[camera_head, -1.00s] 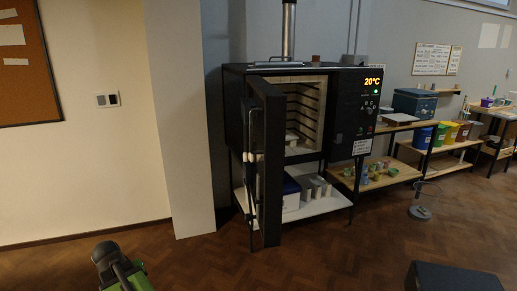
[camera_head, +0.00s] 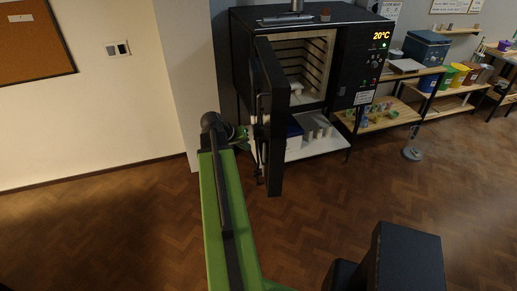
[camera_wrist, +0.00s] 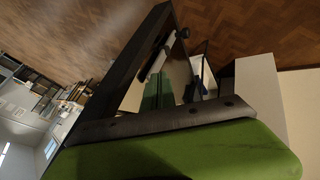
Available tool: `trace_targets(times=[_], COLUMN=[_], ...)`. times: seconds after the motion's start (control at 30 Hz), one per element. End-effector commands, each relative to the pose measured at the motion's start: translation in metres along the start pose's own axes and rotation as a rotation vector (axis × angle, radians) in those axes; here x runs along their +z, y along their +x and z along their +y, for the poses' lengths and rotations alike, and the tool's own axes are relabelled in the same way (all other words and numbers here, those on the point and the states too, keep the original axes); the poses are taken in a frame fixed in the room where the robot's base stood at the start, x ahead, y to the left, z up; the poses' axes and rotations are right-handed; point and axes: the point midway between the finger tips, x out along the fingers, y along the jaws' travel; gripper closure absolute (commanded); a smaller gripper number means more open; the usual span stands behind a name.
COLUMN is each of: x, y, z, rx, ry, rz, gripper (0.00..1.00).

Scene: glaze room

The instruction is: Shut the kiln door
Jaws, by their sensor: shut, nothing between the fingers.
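The kiln (camera_head: 352,75) stands against the wall at the top of the head view, its display reading 20°C. Its dark door (camera_head: 279,125) is swung wide open toward me, so the pale shelved chamber (camera_head: 312,62) shows. A long handle (camera_head: 259,140) runs down the door's outer, left face. My gripper (camera_head: 242,137) is at the left of the door, close to the handle; I cannot tell whether it touches. In the wrist view its green fingers (camera_wrist: 159,92) are together and empty, beside the dark door (camera_wrist: 138,55) and its handle (camera_wrist: 158,62).
A low white shelf (camera_head: 322,146) under the kiln holds a blue box and white pieces. Wooden shelving (camera_head: 381,118) with pots and coloured buckets stands to the right. A stand with a round base (camera_head: 412,154) is on the floor. Floor in front of the door is clear.

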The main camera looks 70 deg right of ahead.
Motion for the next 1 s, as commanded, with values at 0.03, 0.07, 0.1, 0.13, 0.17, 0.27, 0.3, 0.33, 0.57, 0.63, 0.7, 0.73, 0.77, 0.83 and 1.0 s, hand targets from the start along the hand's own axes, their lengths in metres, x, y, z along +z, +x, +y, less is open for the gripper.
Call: trace_targets(times=[0.03,0.07,0.1,0.13,0.17,0.27,0.3,0.33,0.57,0.63,0.7,0.73,0.77,0.83,1.0], x=[0.002,0.002,0.003,0.003,0.003,0.003,0.003,0.004,0.001,0.001,0.001,0.001,0.001,0.001,0.001], y=[0.011,0.017,0.025,0.032,0.039,0.062,0.071,0.077,0.104,0.108,0.111,0.112,0.113,0.114,0.114], z=[-0.003,-0.003,-0.004,-0.004,-0.005,-0.005,-0.005,-0.005,0.016,0.024,0.030,0.031,0.033,0.035,0.035], rx=[0.000,0.000,0.000,0.000,0.000,-0.001,-0.001,0.000,0.000,0.000,-0.001,-0.001,-0.001,-0.001,-0.001], ry=[0.001,0.001,0.002,0.002,0.002,0.002,0.002,0.002,0.002,0.003,0.001,0.001,0.001,0.000,0.000], rz=[-0.001,-0.001,-0.001,-0.001,-0.001,-0.001,-0.001,-0.001,-0.001,-0.002,-0.002,-0.002,-0.001,-0.001,-0.001], gripper=[1.00,1.00,1.00,1.00,1.00,1.00,1.00,1.00,1.00,1.00,1.00,1.00,1.00,1.00,1.00])
